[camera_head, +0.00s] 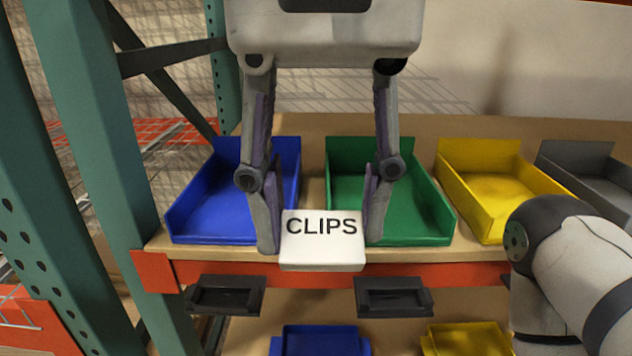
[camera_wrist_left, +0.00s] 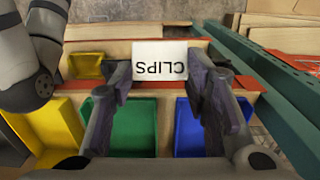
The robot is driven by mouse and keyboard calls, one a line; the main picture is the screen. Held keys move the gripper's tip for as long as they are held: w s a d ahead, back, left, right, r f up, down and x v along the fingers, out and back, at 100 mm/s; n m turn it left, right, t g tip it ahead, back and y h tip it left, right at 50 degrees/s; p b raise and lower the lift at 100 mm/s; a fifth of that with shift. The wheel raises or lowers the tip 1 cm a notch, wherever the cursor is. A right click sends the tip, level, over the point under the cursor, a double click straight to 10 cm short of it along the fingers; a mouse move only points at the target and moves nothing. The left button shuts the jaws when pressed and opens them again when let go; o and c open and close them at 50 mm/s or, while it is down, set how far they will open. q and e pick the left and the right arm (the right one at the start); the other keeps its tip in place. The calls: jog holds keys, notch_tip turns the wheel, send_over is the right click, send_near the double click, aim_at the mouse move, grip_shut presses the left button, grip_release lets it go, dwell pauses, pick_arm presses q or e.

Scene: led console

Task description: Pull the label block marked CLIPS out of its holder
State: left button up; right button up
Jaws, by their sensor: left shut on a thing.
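The white label block marked CLIPS (camera_head: 322,241) is between the fingers of my left gripper (camera_head: 320,232). The gripper is shut on it, one finger at each side edge. In the left wrist view the block (camera_wrist_left: 160,62) shows upside down between the same fingers (camera_wrist_left: 165,85). Two dark label holders are on the orange-red shelf beam, a left holder (camera_head: 225,295) and a right holder (camera_head: 393,297), and no block shows in either. The block appears above and between them, apart from both. My right gripper is not in view.
On the shelf stand a blue bin (camera_head: 215,205), a green bin (camera_head: 420,205), a yellow bin (camera_head: 500,185) and a grey bin (camera_head: 590,170). A green rack post (camera_head: 105,150) rises at left. More bins sit below. A white arm link of mine is at right.

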pick_arm(q)
jog(key=shift+w+r, duration=0.45)
jog(key=shift+w, duration=0.35)
dwell(0.7)
jog(key=shift+w+r, duration=0.5)
jog(key=shift+w, duration=0.35)
jog(key=shift+w+r, duration=0.5)
jog(key=shift+w, duration=0.35)
